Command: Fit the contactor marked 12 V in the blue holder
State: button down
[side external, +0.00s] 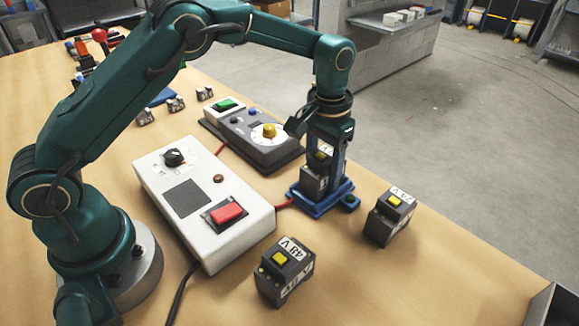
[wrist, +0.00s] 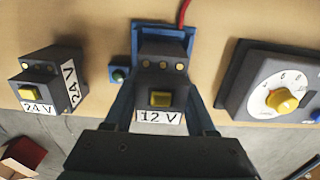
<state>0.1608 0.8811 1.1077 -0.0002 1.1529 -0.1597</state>
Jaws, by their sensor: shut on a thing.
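The contactor marked 12 V (wrist: 159,116) is a dark grey block with a yellow button, its label readable in the wrist view. My gripper (side external: 322,167) points down and is shut on it, one finger on each side. In the side view the contactor (side external: 312,182) is upright over the blue holder (side external: 318,208), its lower end at the holder's frame. In the wrist view the holder (wrist: 138,36) shows behind and around the contactor's far end. I cannot tell whether the contactor is fully seated, because its underside is hidden.
A 24 V contactor (side external: 388,219) stands right of the holder and a 48 V contactor (side external: 286,273) stands in front. A white box with a red switch (side external: 205,205) and a grey dial unit (side external: 262,140) stand to the left. A red cable (wrist: 184,12) meets the holder.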

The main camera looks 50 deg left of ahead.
jog(key=shift+f, duration=0.3)
dwell(0.6)
jog(key=shift+c, duration=0.7)
grip_release()
